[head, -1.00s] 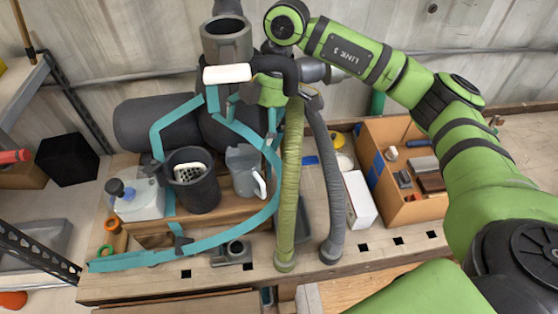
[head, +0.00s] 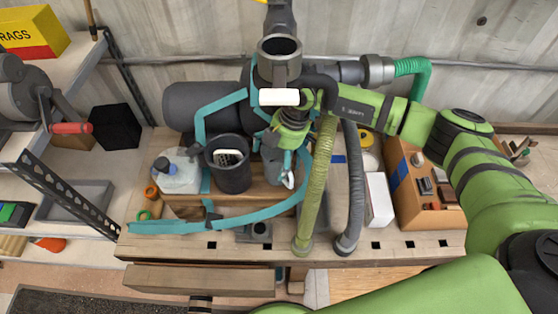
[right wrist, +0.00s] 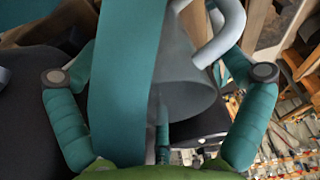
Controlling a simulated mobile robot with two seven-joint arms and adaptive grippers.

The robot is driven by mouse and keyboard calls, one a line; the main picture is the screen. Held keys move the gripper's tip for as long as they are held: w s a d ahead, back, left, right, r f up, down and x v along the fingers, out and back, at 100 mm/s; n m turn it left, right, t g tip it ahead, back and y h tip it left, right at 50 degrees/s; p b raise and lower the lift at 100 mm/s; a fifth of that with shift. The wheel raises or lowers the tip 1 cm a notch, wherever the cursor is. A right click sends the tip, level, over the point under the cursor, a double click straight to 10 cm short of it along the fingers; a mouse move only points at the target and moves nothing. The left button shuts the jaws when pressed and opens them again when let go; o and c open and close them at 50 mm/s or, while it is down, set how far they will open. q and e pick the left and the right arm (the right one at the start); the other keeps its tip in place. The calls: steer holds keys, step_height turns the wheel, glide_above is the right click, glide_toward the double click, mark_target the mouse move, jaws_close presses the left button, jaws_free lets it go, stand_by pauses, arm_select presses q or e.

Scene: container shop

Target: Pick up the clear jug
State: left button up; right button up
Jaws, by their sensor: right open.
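The clear jug (head: 269,170) stands on a wooden step on the workbench, to the right of a black cup. It looks grey and see-through, with a pale handle on its right side. My right gripper (head: 284,152) is over the jug and hides much of it. In the right wrist view, the jug (right wrist: 185,92) lies tilted in the picture between the spread teal fingers of my right gripper (right wrist: 155,55), its handle towards the right finger. A wide teal band crosses in front of the jug's left part there. Finger contact is not clear. My left gripper is not in view.
The black cup (head: 230,178) and a white container (head: 178,172) stand left of the jug. A teal strip (head: 210,222) curves around them. A green ribbed hose (head: 316,190) and a grey hose (head: 353,190) hang just right. A cardboard box (head: 425,212) stands farther right.

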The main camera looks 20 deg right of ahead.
steer(key=shift+a+f, duration=0.1)
steer(key=shift+f, duration=0.15)
steer(key=c, duration=1.2)
steer(key=shift+r, duration=0.1)
